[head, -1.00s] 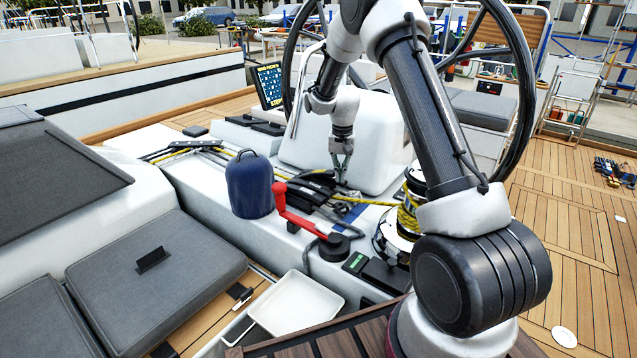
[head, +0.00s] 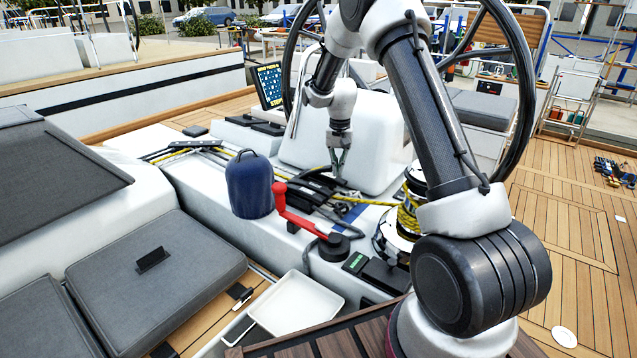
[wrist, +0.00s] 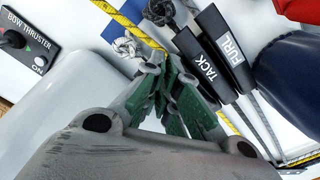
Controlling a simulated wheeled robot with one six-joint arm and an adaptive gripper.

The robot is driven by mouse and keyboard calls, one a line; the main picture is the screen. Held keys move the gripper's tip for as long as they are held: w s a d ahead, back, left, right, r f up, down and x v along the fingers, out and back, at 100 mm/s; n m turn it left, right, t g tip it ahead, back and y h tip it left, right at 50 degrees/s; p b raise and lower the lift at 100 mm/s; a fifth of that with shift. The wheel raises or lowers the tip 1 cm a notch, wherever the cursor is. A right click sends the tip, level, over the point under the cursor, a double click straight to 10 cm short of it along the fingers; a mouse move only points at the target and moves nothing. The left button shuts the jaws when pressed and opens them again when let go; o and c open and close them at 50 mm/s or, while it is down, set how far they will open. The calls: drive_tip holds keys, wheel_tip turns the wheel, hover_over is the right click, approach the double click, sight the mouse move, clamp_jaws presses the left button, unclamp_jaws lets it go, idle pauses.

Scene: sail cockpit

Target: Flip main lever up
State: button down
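A bank of black clutch levers (head: 312,190) sits on the white cockpit console in the head view. In the wrist view two black levers lie side by side, labelled TACK (wrist: 201,63) and FURL (wrist: 226,47). I cannot read a MAIN label in either view, so I cannot tell which lever is the main one; the fingers may hide it. My gripper (head: 339,166) points down just behind and right of the lever bank. In the wrist view its green-padded fingers (wrist: 169,78) look apart, with nothing visible between them, left of the TACK lever.
A yellow rope (head: 375,203) runs to the right winch. A BOW THRUSTER panel (wrist: 28,42) lies at the upper left in the wrist view. A white tray (head: 297,304) sits below.

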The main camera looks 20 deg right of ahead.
sight(329, 166)
drive_tip(key=shift+a, duration=0.25)
drive_tip(key=shift+w+a+r, duration=0.4)
drive_tip(key=shift+w+r, duration=0.05)
drive_tip(key=shift+r, duration=0.2)
drive_tip(key=shift+w+r, duration=0.1)
drive_tip(key=shift+w+a+r, duration=0.4)
drive_tip(key=shift+w+r, duration=0.05)
drive_tip(key=shift+w+a, duration=0.15)
drive_tip(key=shift+w, duration=0.05)
drive_tip(key=shift+r, duration=0.1)
